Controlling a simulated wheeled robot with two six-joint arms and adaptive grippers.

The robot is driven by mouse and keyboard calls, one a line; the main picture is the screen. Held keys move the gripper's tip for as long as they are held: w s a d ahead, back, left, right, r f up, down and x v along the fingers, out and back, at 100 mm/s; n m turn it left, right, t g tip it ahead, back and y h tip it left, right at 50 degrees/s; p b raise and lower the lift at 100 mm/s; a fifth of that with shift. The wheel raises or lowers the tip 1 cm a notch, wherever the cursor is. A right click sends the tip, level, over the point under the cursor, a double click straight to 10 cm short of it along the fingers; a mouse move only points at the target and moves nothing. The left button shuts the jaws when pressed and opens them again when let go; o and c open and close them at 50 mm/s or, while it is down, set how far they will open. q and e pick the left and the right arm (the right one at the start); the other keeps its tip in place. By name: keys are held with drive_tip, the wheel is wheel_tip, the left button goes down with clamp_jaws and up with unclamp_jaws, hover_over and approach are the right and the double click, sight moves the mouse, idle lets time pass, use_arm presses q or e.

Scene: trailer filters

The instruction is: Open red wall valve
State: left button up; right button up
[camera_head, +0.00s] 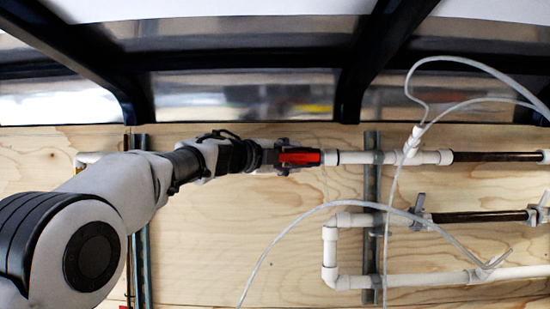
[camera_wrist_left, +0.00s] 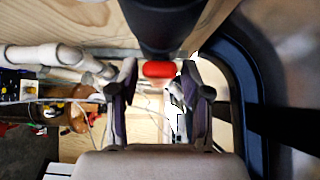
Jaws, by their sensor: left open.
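The red valve handle (camera_head: 300,157) lies level along the white pipe on the wooden wall, in the middle of the head view. My left gripper (camera_head: 283,157) reaches it from the left and partly hides the valve body. In the left wrist view, the red handle (camera_wrist_left: 158,70) shows end-on between the two fingers of my left gripper (camera_wrist_left: 158,88). The fingers are open, one on each side, with a gap to the red on both sides. My right gripper is not in view.
The upper white pipe (camera_head: 345,157) runs right from the valve, across a metal wall strut (camera_head: 373,200). Lower white pipes (camera_head: 330,247) and thin pale hoses (camera_head: 310,215) hang below and right. A dark frame beam (camera_head: 360,75) stands above the wall. Bare plywood lies below the arm.

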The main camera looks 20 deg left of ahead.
use_arm(q)
drive_tip(key=v, duration=1.1)
drive_tip(key=shift+f, duration=0.15)
